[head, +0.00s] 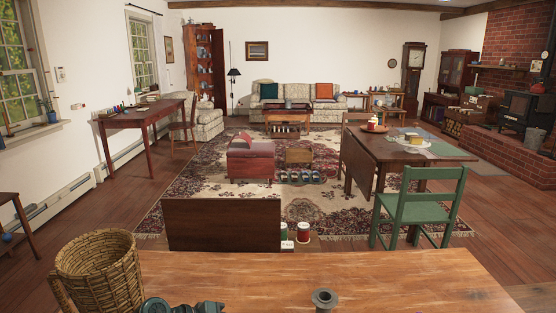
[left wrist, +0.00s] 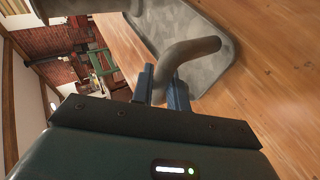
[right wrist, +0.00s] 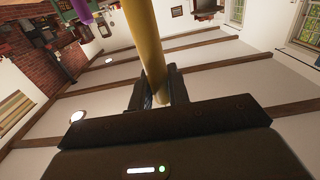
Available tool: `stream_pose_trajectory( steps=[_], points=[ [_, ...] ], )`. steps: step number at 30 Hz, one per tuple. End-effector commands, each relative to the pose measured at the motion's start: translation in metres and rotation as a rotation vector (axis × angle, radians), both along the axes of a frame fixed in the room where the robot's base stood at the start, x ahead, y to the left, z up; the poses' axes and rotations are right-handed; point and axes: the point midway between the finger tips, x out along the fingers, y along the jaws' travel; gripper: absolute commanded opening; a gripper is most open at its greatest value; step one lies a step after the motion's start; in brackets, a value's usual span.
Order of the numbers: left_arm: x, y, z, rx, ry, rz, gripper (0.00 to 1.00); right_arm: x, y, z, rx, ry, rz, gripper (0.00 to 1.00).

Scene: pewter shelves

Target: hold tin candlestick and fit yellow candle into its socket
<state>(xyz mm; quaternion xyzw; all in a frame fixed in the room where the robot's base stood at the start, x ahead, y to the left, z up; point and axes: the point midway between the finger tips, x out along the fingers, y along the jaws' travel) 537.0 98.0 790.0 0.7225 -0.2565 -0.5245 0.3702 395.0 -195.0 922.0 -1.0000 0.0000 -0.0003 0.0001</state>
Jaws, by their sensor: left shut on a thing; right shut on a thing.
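The tin candlestick shows in the head view only as a round grey socket top (head: 324,298) at the bottom edge, with its opening facing up. In the left wrist view, my left gripper (left wrist: 160,86) is shut on its curved grey handle (left wrist: 196,47), beside the mottled grey pan (left wrist: 215,75). My right gripper (right wrist: 158,88) is shut on the yellow candle (right wrist: 146,36), which extends out of the top of the right wrist view. The candle and right gripper do not show in the head view. The candle's far end is hidden, so its distance from the socket cannot be told.
A purple object (right wrist: 82,10) shows at the top of the right wrist view. A green chair (head: 421,202) stands beyond.

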Motion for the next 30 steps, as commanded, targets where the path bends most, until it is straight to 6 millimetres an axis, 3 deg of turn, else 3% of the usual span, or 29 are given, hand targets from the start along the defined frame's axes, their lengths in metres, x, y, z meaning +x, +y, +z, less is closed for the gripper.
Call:
stream_pose_trajectory(
  steps=[17,30],
  points=[
    [0.0,0.0,0.0,0.0,0.0,0.0,0.0,0.006,0.008,0.008,-0.003,-0.006,0.03,0.0],
    [0.0,0.0,0.0,0.0,-0.001,0.001,0.0,0.054,0.104,0.081,-0.015,-0.007,0.425,0.0]
  ],
)
